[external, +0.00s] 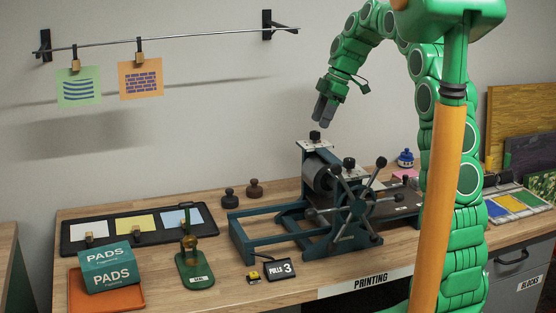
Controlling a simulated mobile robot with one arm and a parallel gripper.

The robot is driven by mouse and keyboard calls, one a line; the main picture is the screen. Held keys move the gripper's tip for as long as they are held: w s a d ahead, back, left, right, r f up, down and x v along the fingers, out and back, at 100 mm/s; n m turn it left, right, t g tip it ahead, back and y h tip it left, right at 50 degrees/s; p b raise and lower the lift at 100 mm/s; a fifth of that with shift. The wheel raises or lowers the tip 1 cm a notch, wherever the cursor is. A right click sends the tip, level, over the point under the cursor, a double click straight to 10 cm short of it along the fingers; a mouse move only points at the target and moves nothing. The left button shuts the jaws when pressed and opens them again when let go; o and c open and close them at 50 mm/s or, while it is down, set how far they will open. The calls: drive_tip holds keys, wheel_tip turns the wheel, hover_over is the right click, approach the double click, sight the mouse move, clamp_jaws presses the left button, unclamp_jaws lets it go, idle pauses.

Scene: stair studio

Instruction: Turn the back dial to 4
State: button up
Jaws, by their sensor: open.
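The printing press (330,185) is dark teal with a grey roller and a spoked hand wheel, and stands on the wooden bench. The back dial (315,136) is a small black knob on a pale plate on top of the press's far side. Its markings and setting are too small to read. A second black knob (349,163) stands on the nearer side. My gripper (322,120) points down just above the back dial, with no clear contact. It is open, with nothing seen between the fingers, though the gap between them is hard to see.
The spoked wheel (357,205) sticks out at the press's front. Dark stampers (254,188) stand behind. A rail (170,42) with hanging cards runs along the wall.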

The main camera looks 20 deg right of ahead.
sight(316, 137)
drive_tip(key=x, duration=0.4)
drive_tip(key=c, duration=1)
drive_tip(key=shift+c, duration=0.2)
